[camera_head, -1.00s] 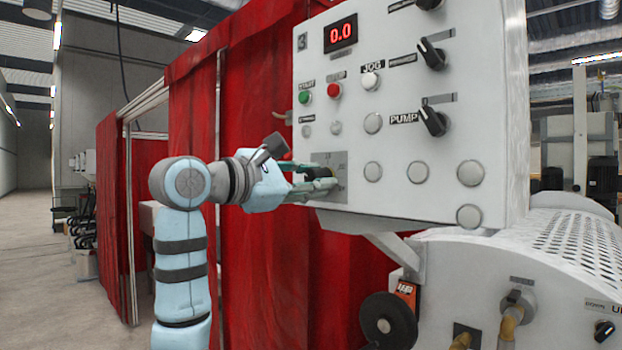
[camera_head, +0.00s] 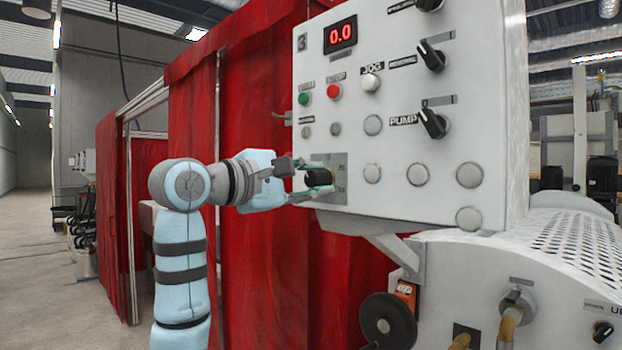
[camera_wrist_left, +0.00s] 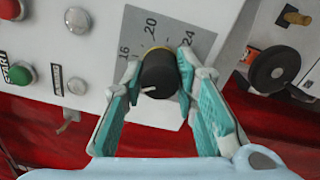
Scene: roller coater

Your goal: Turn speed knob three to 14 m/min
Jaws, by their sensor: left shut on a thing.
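The speed knob (camera_head: 318,178) is black, on a grey scale plate (camera_head: 340,168) at the lower left of the white control panel. In the left wrist view the knob (camera_wrist_left: 159,73) has a yellow ring at its base and a white pointer mark facing lower left. The red display (camera_head: 340,35) reads 0.0. My right gripper is not in view.
Above the knob are a green start button (camera_head: 304,98), a red stop button (camera_head: 334,91) and a white jog button (camera_head: 370,82). Black selector knobs (camera_head: 433,122) sit to the right. A black handwheel (camera_head: 388,322) is below the panel. Red curtains (camera_head: 262,200) hang behind my arm.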

